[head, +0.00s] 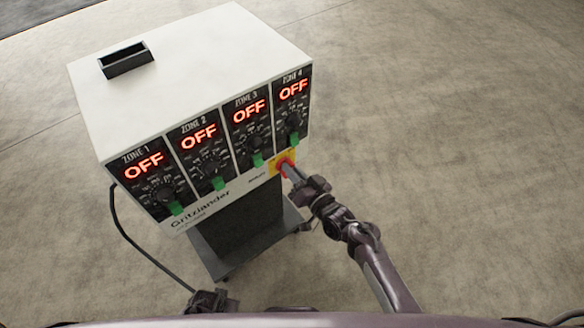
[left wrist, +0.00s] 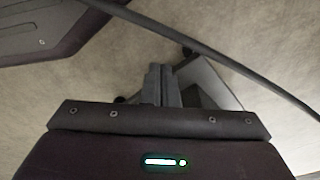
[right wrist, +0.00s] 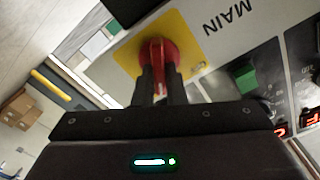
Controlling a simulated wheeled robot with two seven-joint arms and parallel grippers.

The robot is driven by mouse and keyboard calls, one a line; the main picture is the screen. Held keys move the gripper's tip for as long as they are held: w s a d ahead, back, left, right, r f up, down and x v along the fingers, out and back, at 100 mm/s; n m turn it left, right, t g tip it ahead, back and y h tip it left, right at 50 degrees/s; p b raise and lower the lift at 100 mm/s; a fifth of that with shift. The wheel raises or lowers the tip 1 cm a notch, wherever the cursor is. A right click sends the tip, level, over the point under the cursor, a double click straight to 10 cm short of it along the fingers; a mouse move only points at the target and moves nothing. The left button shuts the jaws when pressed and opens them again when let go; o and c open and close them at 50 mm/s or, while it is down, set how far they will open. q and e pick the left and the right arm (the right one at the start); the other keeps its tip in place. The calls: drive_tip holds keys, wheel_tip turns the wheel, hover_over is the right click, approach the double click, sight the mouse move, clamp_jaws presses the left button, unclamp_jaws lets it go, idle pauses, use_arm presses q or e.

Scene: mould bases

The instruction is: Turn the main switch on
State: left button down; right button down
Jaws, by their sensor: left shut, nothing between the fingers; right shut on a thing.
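The main switch is a red rotary knob (right wrist: 157,54) on a yellow plate (right wrist: 186,42), with the word MAIN beside it in the right wrist view. In the head view the yellow plate (head: 292,156) is at the lower right corner of the white control box (head: 190,65). My right gripper (right wrist: 158,78) is shut on the red knob; its fingers hide part of it. All four zone displays read OFF. My left gripper (left wrist: 161,75) is shut and empty, low in front of the box; its arm part shows at the bottom of the head view (head: 212,300).
The box stands on a wheeled cart (head: 235,240). A black cable (head: 150,255) hangs from its left side and crosses the left wrist view (left wrist: 220,55). Green switches (head: 217,184) sit below the zone dials. The concrete floor around is open.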

use_arm(q)
drive_tip(key=shift+s+a+f+p, duration=0.1)
drive_tip(key=shift+s+f+p, duration=0.25)
drive_tip(key=shift+s, duration=0.3)
use_arm(e)
drive_tip(key=shift+f+m, duration=0.1)
drive_tip(key=shift+m, duration=1.2)
use_arm(q)
drive_tip(key=shift+s+f, duration=0.1)
drive_tip(key=shift+s, duration=0.15)
use_arm(e)
drive_tip(key=shift+d, duration=0.1)
drive_tip(key=c, duration=1.5)
unclamp_jaws()
use_arm(q)
drive_tip(key=shift+w, duration=0.1)
use_arm(e)
drive_tip(key=shift+s, duration=0.1)
